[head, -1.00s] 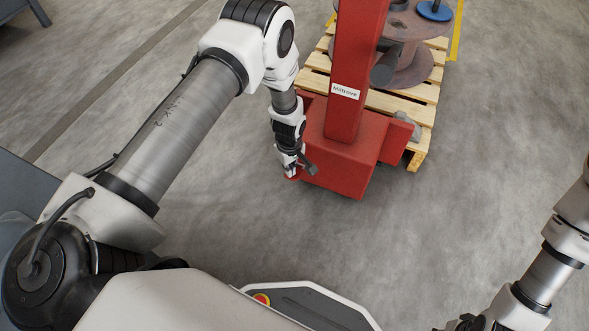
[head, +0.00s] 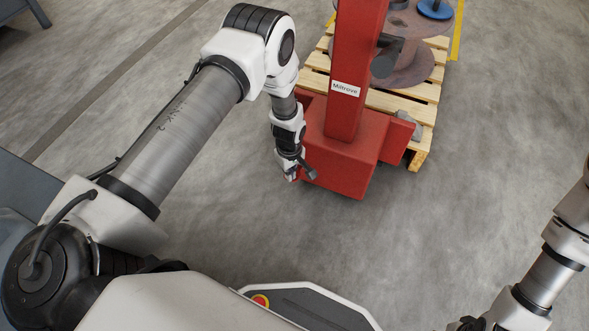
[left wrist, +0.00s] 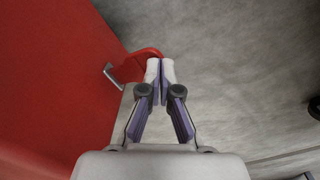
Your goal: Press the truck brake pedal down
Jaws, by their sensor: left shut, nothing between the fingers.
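The red truck (head: 342,160) stands ahead of me, with a heavy base and an upright mast. In the left wrist view its red brake pedal (left wrist: 145,57) sticks out from the red body on a small metal bracket. My left gripper (left wrist: 160,72) is shut and empty, and its fingertips overlap the pedal's outer end. I cannot tell whether they touch it or how far it is pressed. In the head view my left gripper (head: 292,174) points down at the base's near left corner and hides the pedal. My right gripper is at most a dark piece at the bottom edge.
A wooden pallet (head: 400,103) lies behind the truck, with a rusty steel reel (head: 415,65) on it. A grey block (head: 408,122) sits by the pallet's near end. Grey concrete floor is clear to the right and in front of the truck.

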